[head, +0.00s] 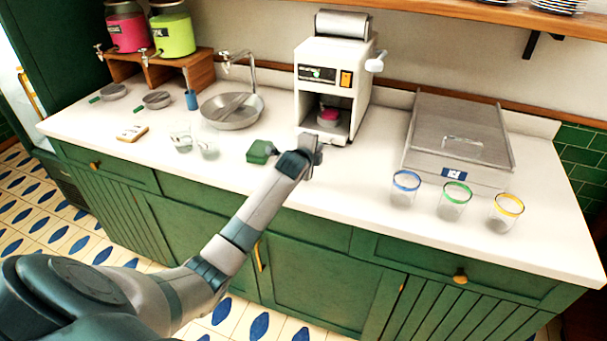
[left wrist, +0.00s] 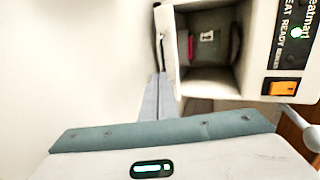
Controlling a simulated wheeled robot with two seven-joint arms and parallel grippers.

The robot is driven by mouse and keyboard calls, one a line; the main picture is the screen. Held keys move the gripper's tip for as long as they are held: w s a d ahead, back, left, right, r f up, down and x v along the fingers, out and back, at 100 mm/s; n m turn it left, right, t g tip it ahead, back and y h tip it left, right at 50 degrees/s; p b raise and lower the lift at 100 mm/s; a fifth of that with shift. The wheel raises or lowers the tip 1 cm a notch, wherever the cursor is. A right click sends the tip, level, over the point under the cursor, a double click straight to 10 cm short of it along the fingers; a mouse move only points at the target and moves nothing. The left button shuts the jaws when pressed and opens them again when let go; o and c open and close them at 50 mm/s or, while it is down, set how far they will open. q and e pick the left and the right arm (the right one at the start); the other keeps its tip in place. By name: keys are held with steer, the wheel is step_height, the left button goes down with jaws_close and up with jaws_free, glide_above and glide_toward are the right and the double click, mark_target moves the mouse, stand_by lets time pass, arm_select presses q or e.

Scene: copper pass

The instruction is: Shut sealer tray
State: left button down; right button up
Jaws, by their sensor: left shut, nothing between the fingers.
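The sealer (head: 338,75) is a white box machine with a label, an orange switch and a side handle, standing against the back wall. The tray's front lip shows low in the opening. My left gripper (head: 311,148) is shut and empty, just in front of the opening's lower left corner. In the left wrist view its fingers (left wrist: 160,95) point at the sealer's lower edge (left wrist: 168,55); whether they touch it I cannot tell. My right gripper is out of view.
A green object (head: 261,151) lies left of my gripper. Cups with a blue rim (head: 405,187), green rim (head: 455,200) and yellow rim (head: 507,212) stand right, before a grey lidded box (head: 460,125). A sink (head: 232,110) and clear glasses (head: 182,140) are left.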

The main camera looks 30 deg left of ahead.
arm_select(q)
steer(key=shift+w+a, duration=0.25)
steer(key=shift+w, duration=0.75)
steer(key=shift+w+r, duration=0.1)
steer(key=shift+r, duration=0.1)
steer(key=shift+r, duration=0.15)
